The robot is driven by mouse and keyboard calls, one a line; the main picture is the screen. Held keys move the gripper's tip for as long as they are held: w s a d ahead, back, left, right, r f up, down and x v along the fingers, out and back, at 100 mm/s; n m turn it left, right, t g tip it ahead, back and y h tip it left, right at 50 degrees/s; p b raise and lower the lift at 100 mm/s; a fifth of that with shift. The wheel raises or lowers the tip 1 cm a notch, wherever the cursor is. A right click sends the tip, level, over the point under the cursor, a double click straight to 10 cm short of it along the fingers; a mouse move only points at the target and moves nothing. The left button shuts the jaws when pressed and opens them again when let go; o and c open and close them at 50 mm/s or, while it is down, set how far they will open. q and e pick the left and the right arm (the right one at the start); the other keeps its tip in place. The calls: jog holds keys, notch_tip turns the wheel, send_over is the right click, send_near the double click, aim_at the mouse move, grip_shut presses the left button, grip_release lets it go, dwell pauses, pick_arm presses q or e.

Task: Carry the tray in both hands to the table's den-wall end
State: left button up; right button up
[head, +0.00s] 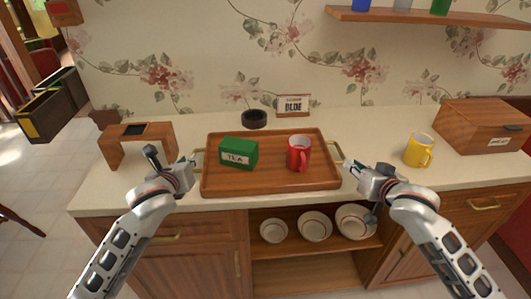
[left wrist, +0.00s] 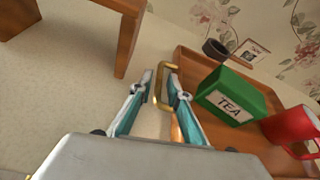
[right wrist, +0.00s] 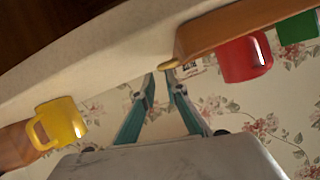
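The brown wooden tray (head: 270,182) lies flat on the counter, holding a green tea box (head: 238,153) and a red mug (head: 299,153). My left gripper (head: 192,161) is at the tray's left brass handle; in the left wrist view its fingers (left wrist: 160,77) are apart, with the handle (left wrist: 163,68) between or just beyond the tips. My right gripper (head: 347,163) is beside the right handle (head: 336,150). In the right wrist view its fingers (right wrist: 161,77) are apart, with the handle's end (right wrist: 168,64) just beyond the tips. Contact is unclear in both.
A wooden stand (head: 137,144) is left of the tray. A yellow mug (head: 418,151) and a wooden box (head: 482,125) are to the right. Bowls (head: 314,227) sit on the shelf below.

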aim_at(343, 157)
pick_arm(q)
jog(key=shift+s, duration=0.15)
pick_arm(e)
jog(key=shift+s, duration=0.15)
